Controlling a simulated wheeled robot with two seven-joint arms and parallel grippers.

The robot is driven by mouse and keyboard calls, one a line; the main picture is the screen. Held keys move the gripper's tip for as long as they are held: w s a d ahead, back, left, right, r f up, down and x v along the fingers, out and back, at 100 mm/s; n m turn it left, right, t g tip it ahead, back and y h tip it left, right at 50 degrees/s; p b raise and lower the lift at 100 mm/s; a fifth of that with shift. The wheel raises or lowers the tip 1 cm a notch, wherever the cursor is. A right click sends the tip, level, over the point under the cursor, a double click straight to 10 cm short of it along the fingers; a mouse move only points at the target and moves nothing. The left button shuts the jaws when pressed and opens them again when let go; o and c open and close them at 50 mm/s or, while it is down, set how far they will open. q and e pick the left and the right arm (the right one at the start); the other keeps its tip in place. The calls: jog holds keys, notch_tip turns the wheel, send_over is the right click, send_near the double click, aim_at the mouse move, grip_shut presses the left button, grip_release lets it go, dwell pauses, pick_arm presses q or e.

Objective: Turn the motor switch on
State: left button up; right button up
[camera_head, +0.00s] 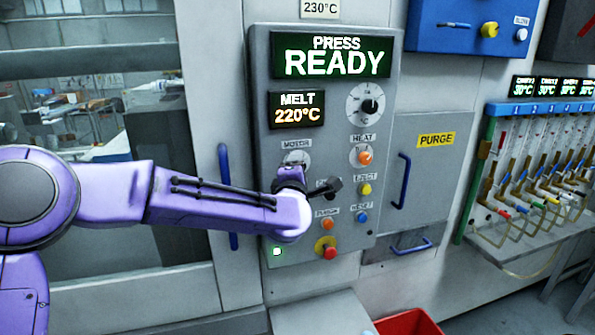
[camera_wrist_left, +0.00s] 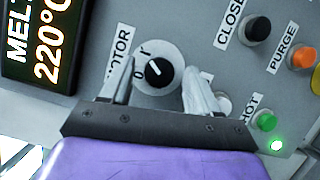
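The motor switch (camera_wrist_left: 160,70) is a black round knob with a white pointer line on a pale dial, under the label MOTOR. In the wrist view the pointer slants toward the upper left, near the dial's marks. My left gripper (camera_wrist_left: 158,76) is open, with one finger on each side of the knob and gaps between. In the head view the dial (camera_head: 297,157) shows just above my left gripper (camera_head: 292,170), which hides its lower part. Whether the fingers reach around the knob in depth is unclear. My right gripper is out of view.
The grey control panel (camera_head: 262,100) carries a READY display (camera_head: 331,56), a MELT display (camera_head: 297,109), a HEAT knob (camera_head: 365,157) and several buttons. A red emergency button (camera_head: 330,252) sits low on it. Blue door handles (camera_head: 401,181) flank the panel. A red bin (camera_head: 408,323) stands below.

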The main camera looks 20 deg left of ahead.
pick_arm(q)
jog(key=shift+s, duration=0.1)
jog(key=s+d+b, duration=0.2)
jog(key=s+b, duration=0.2)
jog(key=s, duration=0.6)
jog(key=shift+s+f, duration=0.15)
jog(key=shift+f, duration=0.1)
